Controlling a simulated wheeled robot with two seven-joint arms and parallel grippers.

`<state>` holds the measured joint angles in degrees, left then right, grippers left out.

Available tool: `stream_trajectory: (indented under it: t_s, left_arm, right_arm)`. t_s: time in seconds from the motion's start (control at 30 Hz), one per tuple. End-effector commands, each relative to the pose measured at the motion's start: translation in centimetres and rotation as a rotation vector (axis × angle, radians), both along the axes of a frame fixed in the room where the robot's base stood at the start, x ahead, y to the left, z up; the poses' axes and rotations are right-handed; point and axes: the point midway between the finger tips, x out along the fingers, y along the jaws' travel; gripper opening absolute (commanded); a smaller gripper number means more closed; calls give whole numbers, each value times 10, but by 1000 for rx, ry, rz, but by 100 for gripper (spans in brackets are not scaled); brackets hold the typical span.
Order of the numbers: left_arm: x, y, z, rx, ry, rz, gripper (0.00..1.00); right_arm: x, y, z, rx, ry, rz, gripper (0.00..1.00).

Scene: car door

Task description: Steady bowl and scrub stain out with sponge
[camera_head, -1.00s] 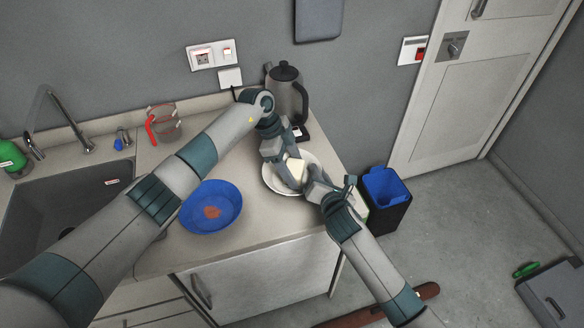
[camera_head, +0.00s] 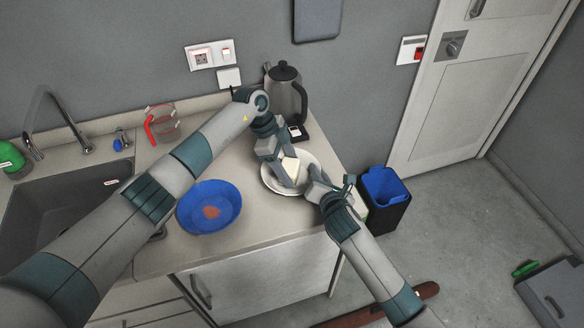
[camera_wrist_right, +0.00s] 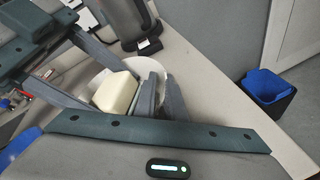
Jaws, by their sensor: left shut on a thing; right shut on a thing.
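A white bowl (camera_head: 306,157) stands near the right end of the counter; its rim also shows in the right wrist view (camera_wrist_right: 147,66). My left gripper (camera_head: 284,180) is shut on a cream, block-shaped sponge (camera_head: 290,166) inside the bowl. The sponge shows clearly in the right wrist view (camera_wrist_right: 116,93). My right gripper (camera_head: 313,178) is shut on the bowl's right rim, its fingers close together in the wrist view (camera_wrist_right: 160,97). The sponge and grippers hide much of the bowl's inside; I see no stain there.
A blue bowl (camera_head: 208,221) with a reddish-orange patch inside stands to the left on the counter. A kettle (camera_head: 287,96) stands behind the white bowl. A red-handled measuring jug (camera_head: 162,124) and the sink (camera_head: 60,205) are further left. A blue-lined bin (camera_head: 384,205) stands beyond the counter's right edge.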

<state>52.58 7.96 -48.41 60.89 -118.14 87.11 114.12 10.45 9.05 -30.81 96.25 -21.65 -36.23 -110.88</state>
Motion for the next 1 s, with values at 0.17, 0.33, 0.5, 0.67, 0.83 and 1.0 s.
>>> stream_trajectory:
  t_s: [0.17,0.33,0.5,0.67,0.83,1.0]
  left_arm:
    - [1,4,-1,0,0,0,43]
    - [1,5,-1,1,1,0,43]
    - [1,5,-1,1,1,0,43]
    - [0,3,-1,1,1,0,43]
    - [-1,-2,-1,1,0,-1,43]
    - [-2,-8,-1,1,0,-1,43]
  right_arm:
    - [-2,0,-5,-3,9,0,0]
    - [-2,0,-5,-3,9,0,0]
    - [-2,0,-5,-3,9,0,0]
    - [-2,0,-5,-3,8,0,0]
    - [-2,0,-5,-3,8,0,0]
    - [-2,0,-5,-3,8,0,0]
